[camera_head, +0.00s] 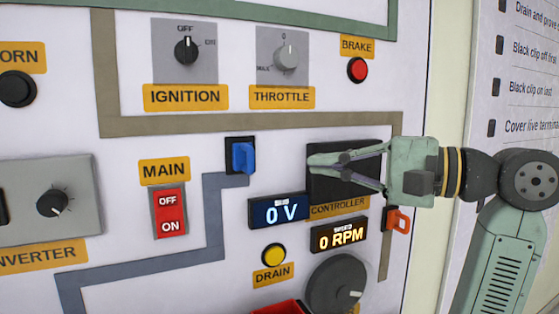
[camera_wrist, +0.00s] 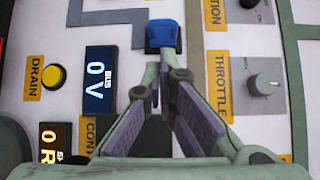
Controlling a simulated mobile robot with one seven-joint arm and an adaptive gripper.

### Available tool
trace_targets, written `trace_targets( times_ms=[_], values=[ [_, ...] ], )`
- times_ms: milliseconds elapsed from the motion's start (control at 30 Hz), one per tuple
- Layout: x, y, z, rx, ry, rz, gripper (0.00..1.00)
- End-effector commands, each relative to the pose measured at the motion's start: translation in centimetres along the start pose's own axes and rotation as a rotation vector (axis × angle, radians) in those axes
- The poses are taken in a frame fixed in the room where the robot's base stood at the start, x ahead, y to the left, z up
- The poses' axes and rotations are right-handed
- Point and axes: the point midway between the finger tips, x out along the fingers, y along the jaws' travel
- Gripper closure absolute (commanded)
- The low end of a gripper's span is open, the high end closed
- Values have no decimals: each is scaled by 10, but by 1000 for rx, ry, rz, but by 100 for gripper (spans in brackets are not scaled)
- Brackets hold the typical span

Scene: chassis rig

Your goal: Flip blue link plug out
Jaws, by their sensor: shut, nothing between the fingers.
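The blue link plug (camera_head: 243,157) sits on a dark square socket on the panel in the head view, where the blue-grey painted line ends. It shows at the top centre of the wrist view (camera_wrist: 161,34), just beyond my fingertips. My gripper (camera_head: 313,160) reaches in from the right, in front of the black controller box (camera_head: 345,189). Its fingers point left toward the plug, with a gap between the tips and the plug in the head view. The fingers are shut, with nothing held. The fingertips also show in the wrist view (camera_wrist: 163,62).
Below the plug are a 0 V display (camera_head: 280,210), a yellow drain button (camera_head: 274,254) and a 0 RPM display (camera_head: 338,236). A red main switch (camera_head: 169,212) is to the left. An orange clip (camera_head: 397,221) hangs below my gripper. The throttle knob (camera_head: 285,57) is above.

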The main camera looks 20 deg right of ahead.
Motion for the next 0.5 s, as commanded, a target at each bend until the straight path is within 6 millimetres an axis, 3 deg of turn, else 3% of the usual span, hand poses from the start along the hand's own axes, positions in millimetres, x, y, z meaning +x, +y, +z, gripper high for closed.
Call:
trace_targets(
  times_ms=[500],
  values=[
    [81, -1, 0, 1, -3, 1, 100]
  ],
)
